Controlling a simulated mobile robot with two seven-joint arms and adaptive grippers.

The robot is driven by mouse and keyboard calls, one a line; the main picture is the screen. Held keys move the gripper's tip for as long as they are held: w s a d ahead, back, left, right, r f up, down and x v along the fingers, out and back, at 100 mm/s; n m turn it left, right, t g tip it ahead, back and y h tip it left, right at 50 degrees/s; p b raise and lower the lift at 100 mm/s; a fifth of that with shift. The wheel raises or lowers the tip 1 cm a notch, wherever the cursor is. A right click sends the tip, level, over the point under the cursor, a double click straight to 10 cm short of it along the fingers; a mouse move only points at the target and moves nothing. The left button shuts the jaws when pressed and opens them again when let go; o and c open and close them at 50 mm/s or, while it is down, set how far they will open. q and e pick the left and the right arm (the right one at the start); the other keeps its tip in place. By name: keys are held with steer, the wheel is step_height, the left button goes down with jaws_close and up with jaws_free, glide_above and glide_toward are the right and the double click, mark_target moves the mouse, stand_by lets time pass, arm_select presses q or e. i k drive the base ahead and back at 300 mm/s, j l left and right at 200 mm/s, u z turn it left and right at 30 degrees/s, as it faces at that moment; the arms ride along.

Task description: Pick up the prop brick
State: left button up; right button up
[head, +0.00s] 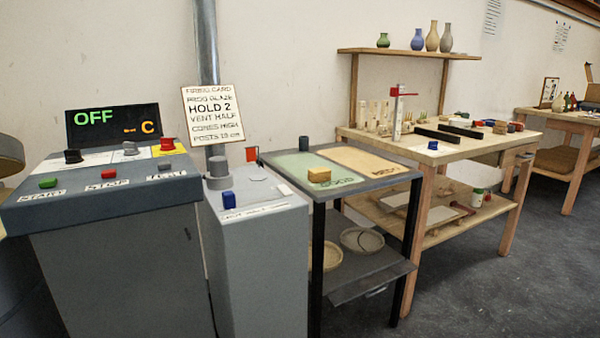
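A small yellow-tan block (319,175), the thing here that looks most like the prop brick, lies on the top of the dark-framed two-tier table (392,178). Neither of my grippers is in view.
A crowded wooden workbench (470,150) stands right. Open floor (500,270) lies front right.

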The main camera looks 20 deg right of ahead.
mark_target(317, 175)
steer(key=i+l+u, duration=0.15)
steer(key=l, duration=0.6)
steer(key=i+l+u, duration=0.15)
steer(key=l, duration=0.55)
steer(key=l+u, duration=0.15)
steer(key=l, duration=0.6)
